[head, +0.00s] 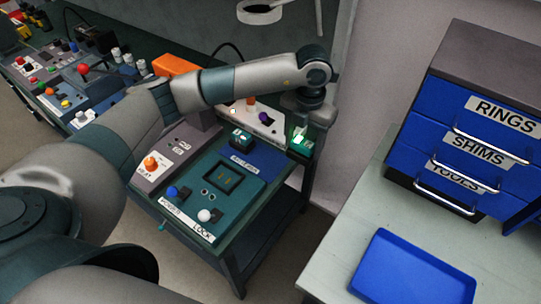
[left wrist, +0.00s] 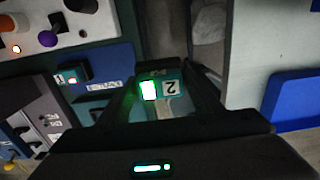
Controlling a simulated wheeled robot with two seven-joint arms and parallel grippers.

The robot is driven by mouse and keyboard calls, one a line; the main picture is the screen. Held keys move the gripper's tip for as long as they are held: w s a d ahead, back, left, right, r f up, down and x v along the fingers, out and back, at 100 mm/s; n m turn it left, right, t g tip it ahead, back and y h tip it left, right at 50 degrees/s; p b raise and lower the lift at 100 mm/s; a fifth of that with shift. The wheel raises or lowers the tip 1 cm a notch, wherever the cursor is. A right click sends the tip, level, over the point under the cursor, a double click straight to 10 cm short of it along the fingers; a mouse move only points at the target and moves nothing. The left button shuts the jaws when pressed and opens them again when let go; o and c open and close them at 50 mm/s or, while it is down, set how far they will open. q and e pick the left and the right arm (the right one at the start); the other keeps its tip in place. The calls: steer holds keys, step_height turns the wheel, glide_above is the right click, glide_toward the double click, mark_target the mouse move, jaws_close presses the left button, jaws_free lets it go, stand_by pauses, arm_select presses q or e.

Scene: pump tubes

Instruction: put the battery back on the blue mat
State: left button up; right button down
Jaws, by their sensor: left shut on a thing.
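My left gripper (head: 301,146) is shut on a teal battery (left wrist: 160,90) with a lit green light and a white label reading 2. In the head view the battery (head: 298,136) hangs at the right end of the bench, right of the blue mat (head: 268,160). The mat also shows in the left wrist view (left wrist: 115,62), left of the gripper (left wrist: 160,100). A second battery (head: 239,138), marked 1 and with a red light in the left wrist view (left wrist: 73,73), sits at the mat's left part. My right gripper is not in view.
A teal panel (head: 195,205) with an empty-looking square socket (head: 223,179), a blue knob and a white knob is in front of the mat. A blue tray (head: 410,270) and a blue drawer cabinet (head: 460,150) stand on the right table. A gap separates the tables.

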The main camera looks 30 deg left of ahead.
arm_select(q)
steer(key=shift+s+r, duration=0.1)
steer(key=shift+a+f+p, duration=0.3)
steer(key=shift+a+p, duration=0.05)
steer(key=shift+a, duration=0.2)
steer(key=a+f+p, duration=0.1)
steer(key=a+f, duration=0.1)
steer(key=a, duration=0.1)
steer(key=w+a+f+p, duration=0.1)
steer(key=a+f+p, duration=0.1)
steer(key=a, duration=0.2)
steer(key=w+a+f+p, duration=0.1)
steer(key=a+f, duration=0.1)
steer(key=a, duration=0.1)
steer(key=shift+w+a+f, duration=0.2)
steer(key=shift+p, duration=0.3)
step_height(320, 180, down, 3)
steer(key=shift+f+p, duration=0.15)
steer(key=shift+p, duration=0.9)
steer(key=shift+f, duration=0.4)
